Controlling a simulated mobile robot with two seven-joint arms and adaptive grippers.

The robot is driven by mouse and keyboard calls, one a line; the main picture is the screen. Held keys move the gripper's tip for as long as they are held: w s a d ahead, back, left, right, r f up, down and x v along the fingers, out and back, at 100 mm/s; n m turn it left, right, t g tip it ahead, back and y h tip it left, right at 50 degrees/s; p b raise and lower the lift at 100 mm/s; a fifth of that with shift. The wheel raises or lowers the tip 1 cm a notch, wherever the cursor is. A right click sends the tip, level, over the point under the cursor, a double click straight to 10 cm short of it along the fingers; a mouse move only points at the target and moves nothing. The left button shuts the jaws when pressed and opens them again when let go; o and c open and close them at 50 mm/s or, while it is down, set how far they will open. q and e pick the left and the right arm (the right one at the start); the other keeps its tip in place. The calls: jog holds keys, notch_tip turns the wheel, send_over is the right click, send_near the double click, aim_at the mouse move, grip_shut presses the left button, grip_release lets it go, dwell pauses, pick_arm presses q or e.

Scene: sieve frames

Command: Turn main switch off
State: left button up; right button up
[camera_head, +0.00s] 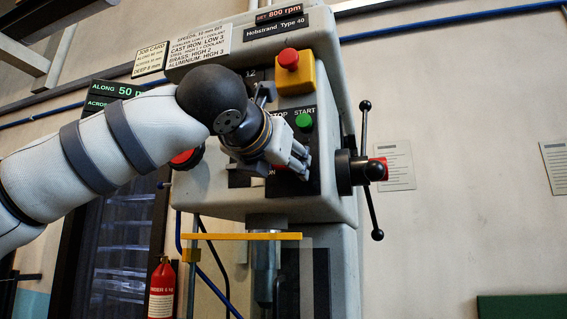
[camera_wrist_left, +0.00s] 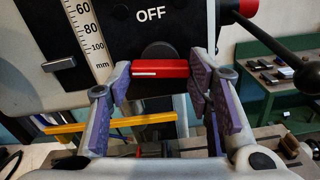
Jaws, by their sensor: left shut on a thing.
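The main switch shows in the left wrist view as a red bar handle (camera_wrist_left: 160,68) with a white line, lying level in that picture. It sits on a dark round hub, with the label OFF (camera_wrist_left: 150,14) above it. My left gripper (camera_wrist_left: 158,80) has its purple-padded fingers at the two ends of the handle and is shut on it. In the head view my left gripper (camera_head: 297,163) is at the front panel of the drill press (camera_head: 220,195), below the green start button (camera_head: 304,121), and hides the switch handle. My right gripper is in neither view.
A red emergency stop on a yellow box (camera_head: 293,75) sits above. A spoked feed handle (camera_head: 368,169) stands out to the right. A yellow guard bar (camera_head: 241,236) hangs below. A green bench (camera_wrist_left: 270,85) shows at right in the wrist view.

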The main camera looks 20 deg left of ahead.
pick_arm(q)
jog(key=shift+a+r+m, duration=0.1)
jog(key=shift+m, duration=8)
jog(key=o, duration=1.1)
jog(key=shift+o, duration=0.2)
jog(key=s, duration=1.2)
jog(key=shift+a, duration=0.2)
